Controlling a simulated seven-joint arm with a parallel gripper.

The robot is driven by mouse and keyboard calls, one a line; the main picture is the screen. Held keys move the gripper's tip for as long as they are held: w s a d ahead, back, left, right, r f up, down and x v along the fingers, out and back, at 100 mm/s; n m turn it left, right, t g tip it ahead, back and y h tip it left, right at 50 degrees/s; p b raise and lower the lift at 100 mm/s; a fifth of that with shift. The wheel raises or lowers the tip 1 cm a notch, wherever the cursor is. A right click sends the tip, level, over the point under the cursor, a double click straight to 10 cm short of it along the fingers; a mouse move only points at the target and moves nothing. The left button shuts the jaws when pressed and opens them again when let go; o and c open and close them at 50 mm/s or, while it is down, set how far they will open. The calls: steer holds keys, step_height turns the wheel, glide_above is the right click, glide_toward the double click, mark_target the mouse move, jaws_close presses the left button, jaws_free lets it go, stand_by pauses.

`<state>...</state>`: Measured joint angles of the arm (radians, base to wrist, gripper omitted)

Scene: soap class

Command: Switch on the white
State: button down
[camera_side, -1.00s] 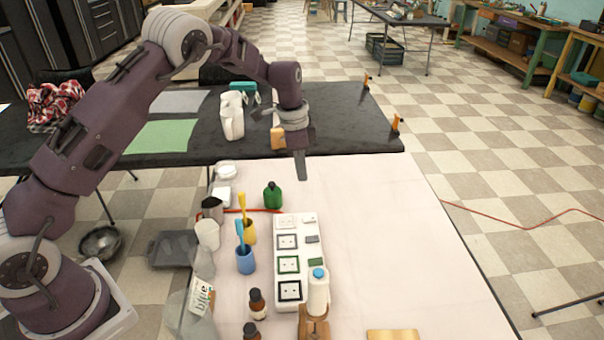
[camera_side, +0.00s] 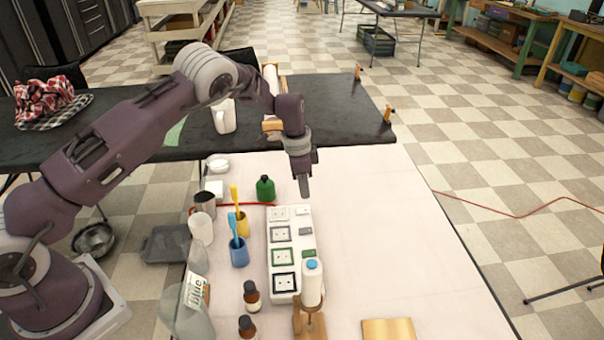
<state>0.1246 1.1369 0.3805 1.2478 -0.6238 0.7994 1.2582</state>
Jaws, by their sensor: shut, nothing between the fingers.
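A white power strip (camera_side: 294,290) lies on the pale table, running away from the camera. It has a column of sockets with white, grey, green and black frames. Switches stand to the right of the sockets. The white switch (camera_side: 302,211) is at the far end, beside the white-framed socket (camera_side: 278,213). The grey switch (camera_side: 305,230) and green switch (camera_side: 309,253) follow nearer. A bottle hides the spot beside the black-framed socket (camera_side: 284,282). My gripper (camera_side: 304,195) is shut and empty, pointing down. Its tips appear just beyond the white switch, with a small gap in the picture; their height is unclear.
A white bottle with a blue cap (camera_side: 312,284) stands at the strip's near right. Blue (camera_side: 239,254) and yellow (camera_side: 242,226) cups with brushes stand left. A green bottle (camera_side: 265,190) is behind, left of my gripper. Brown bottles (camera_side: 252,297) stand near left.

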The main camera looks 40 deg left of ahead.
mark_target(307, 210)
steer(key=f, duration=0.5)
steer(key=shift+w+d, duration=0.2)
steer(key=shift+d, duration=0.05)
steer(key=shift+f, duration=0.2)
steer(key=shift+s+a+r, duration=0.15)
steer(key=shift+s+a, duration=0.35)
steer(key=shift+a, duration=0.05)
step_height(307, 210, up, 14)
steer(key=s+a, duration=0.1)
stand_by(0.5)
